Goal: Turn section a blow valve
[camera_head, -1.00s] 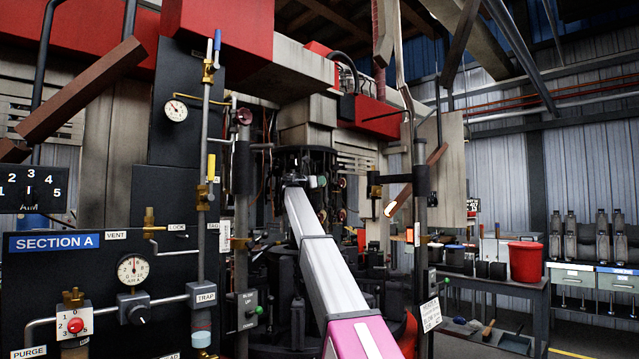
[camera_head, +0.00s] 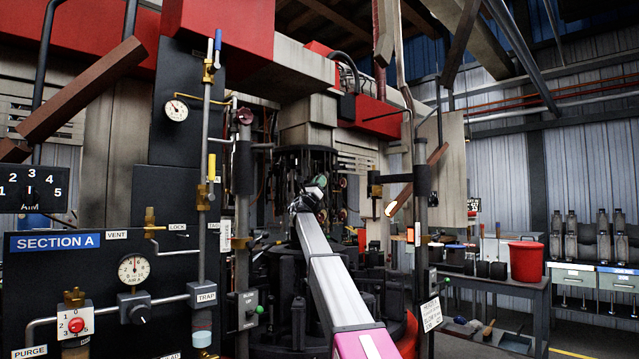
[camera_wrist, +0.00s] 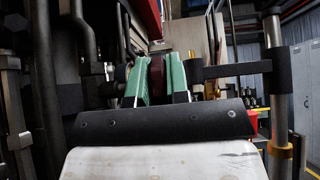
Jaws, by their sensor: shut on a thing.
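My gripper (camera_wrist: 157,80) has two green fingers pressed close on either side of a dark red thing (camera_wrist: 156,76), seen edge-on in the wrist view. I cannot tell whether this is the blow valve. In the head view my gripper (camera_head: 317,186) is at the dark machine in the middle, small and partly hidden by my arm; what it holds does not show clearly there. The Section A panel (camera_head: 60,265) is at the left, with a gauge (camera_head: 133,268), a red button (camera_head: 75,325) and pipework. A pipe beside it carries a yellow handle (camera_head: 211,167) and a blue handle (camera_head: 217,42).
A dark upright post (camera_head: 420,190) stands right of my arm. A grey box with a green knob (camera_head: 259,310) is on the left post. A bench with a red bucket (camera_head: 526,261) is at the right. In the wrist view, a metal post (camera_wrist: 275,100) stands close on the right.

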